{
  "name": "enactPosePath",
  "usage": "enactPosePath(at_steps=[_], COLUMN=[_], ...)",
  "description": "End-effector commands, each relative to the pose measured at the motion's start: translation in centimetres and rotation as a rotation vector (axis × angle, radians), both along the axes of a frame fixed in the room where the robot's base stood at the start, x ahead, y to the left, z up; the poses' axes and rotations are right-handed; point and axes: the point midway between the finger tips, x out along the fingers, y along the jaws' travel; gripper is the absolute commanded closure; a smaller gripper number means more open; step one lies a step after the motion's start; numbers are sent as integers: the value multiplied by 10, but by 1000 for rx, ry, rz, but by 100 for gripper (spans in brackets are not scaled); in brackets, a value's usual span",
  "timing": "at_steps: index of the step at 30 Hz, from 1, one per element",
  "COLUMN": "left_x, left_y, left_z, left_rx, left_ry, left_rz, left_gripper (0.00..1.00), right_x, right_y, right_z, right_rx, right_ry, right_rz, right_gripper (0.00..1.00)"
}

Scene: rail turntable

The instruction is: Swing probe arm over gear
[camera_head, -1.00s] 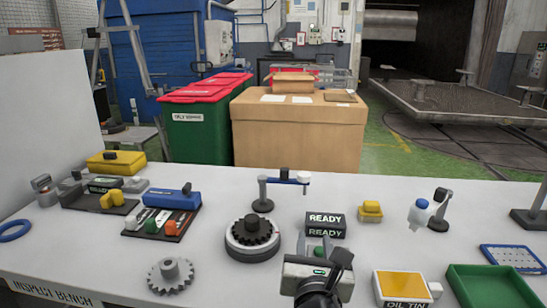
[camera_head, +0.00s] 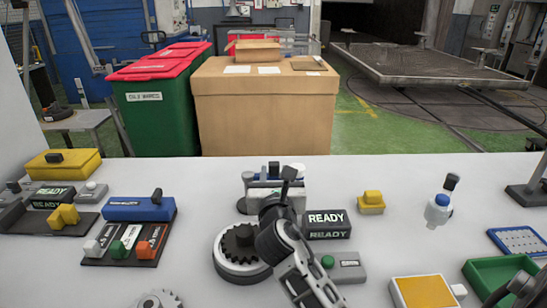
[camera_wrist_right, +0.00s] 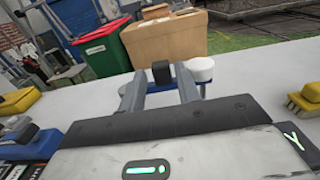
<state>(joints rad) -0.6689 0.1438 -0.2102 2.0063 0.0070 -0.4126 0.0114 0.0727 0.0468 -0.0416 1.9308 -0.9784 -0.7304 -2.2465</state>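The dark gear (camera_head: 238,238) sits on a round grey and black base on the bench, left of my right forearm. The probe arm stands behind it, mostly hidden by my right gripper in the head view. In the right wrist view its blue bar (camera_wrist_right: 152,87), dark upright knob (camera_wrist_right: 161,72) and white probe end (camera_wrist_right: 201,68) show. My right gripper (camera_head: 274,178) is open, with one finger on each side of the knob; small gaps seem to show in the wrist view (camera_wrist_right: 161,88).
A READY box (camera_head: 327,222) and a grey box with a green button (camera_head: 345,266) stand right of my forearm. A blue box (camera_head: 139,208) and coloured switches (camera_head: 130,238) are left.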

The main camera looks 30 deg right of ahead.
Motion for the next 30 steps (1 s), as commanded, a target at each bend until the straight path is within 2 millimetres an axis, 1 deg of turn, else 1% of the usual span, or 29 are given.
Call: enactPosePath(at_steps=[1,3,9,15,23,24,26,27,30], left_x=[1,1,7,8,8,7,7,6,5], left_y=[0,0,0,0,1,1,1,1,1], left_z=[1,1,3,4,3,3,3,3,2], left_rx=[0,1,0,0,1,0,0,1,0], left_ry=[-1,-3,-13,-17,-16,-14,-13,-11,-9], left_rz=[1,0,2,3,3,4,3,3,3], left_gripper=[64,64,64,64,64,64,64,64,64], right_x=[10,22,47,56,57,57,57,57,57], right_y=[-7,-14,-29,-35,-35,-35,-35,-35,-35], right_z=[2,1,0,0,0,0,0,0,0], right_rx=[-1,-1,-1,1,0,0,0,0,0], right_ry=[-2,-1,-1,1,0,0,0,0,0], right_rz=[-2,-2,-1,1,1,1,1,1,0], right_gripper=[67,67,67,67,67,78,95,100,100])
